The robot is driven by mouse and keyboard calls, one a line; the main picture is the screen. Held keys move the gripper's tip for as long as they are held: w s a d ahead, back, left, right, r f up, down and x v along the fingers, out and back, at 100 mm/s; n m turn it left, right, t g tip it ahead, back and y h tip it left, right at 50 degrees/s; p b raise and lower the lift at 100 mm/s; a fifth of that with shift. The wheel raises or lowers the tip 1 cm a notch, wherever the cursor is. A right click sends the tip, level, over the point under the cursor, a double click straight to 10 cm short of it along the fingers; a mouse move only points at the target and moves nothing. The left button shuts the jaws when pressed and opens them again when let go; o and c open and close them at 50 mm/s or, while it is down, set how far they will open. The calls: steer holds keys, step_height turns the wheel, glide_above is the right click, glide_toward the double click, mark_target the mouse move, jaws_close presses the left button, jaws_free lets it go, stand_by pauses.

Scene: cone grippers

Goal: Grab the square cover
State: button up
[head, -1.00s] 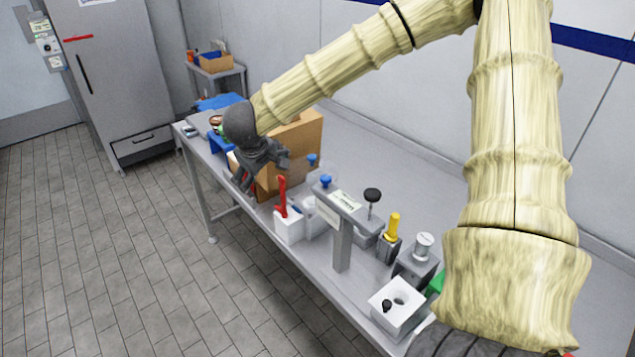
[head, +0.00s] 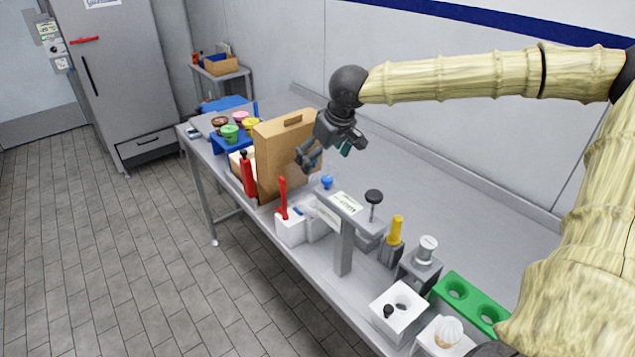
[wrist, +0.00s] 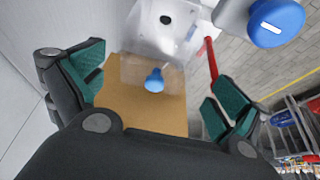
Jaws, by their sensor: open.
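The square cover (wrist: 131,70) is a clear, see-through square with a blue knob (wrist: 154,80) in the wrist view. It shows over a brown surface, beside a pale see-through container (wrist: 172,30). My gripper (wrist: 158,92) is open and empty, and the knob appears between its two green-padded fingers, apart from them. In the head view my gripper (head: 326,150) hangs beside the brown upright box, above the table. The cover cannot be made out clearly there, as my gripper hides part of that area.
A larger blue knob (wrist: 277,22) is near the right finger in the wrist view. The brown box (head: 283,165), a red-handled tool (head: 283,198), a sign stand (head: 343,240) and a yellow-handled item (head: 396,229) crowd the table's front. The table behind (head: 430,185) is clear.

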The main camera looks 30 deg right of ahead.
mark_target(317, 169)
steer(key=shift+x, duration=1.8)
steer(key=shift+p+x, duration=0.85)
steer(key=shift+x, duration=1.8)
steer(key=shift+w+d, duration=0.1)
steer(key=shift+c, duration=0.2)
steer(key=c, duration=0.7)
